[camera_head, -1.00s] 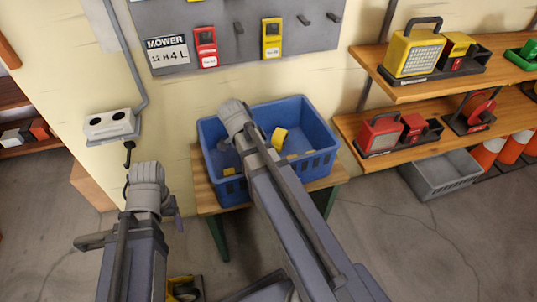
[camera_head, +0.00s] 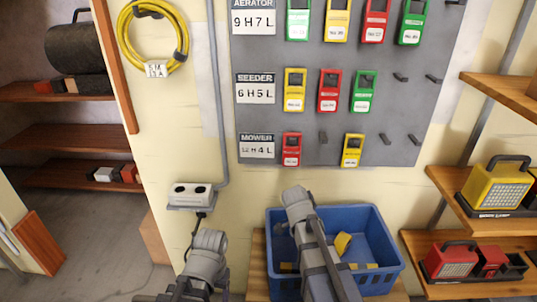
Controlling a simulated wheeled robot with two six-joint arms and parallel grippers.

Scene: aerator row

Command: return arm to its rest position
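My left arm (camera_head: 205,260) rises from the bottom, left of centre, and its visible end is a grey rounded joint. My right arm (camera_head: 322,252) rises from the bottom centre, with its upper joint in front of the blue bin (camera_head: 392,268). I see no fingertips of either gripper, so what they hold, if anything, is hidden. Whether the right arm touches the bin cannot be told.
The blue bin holds yellow pieces (camera_head: 343,243) and stands on a wooden bench (camera_head: 257,262). Behind is a grey tag board (camera_head: 300,118) with coloured tags and pegs. A socket box (camera_head: 191,194) is on the wall. Shelves (camera_head: 455,290) with lamps stand right.

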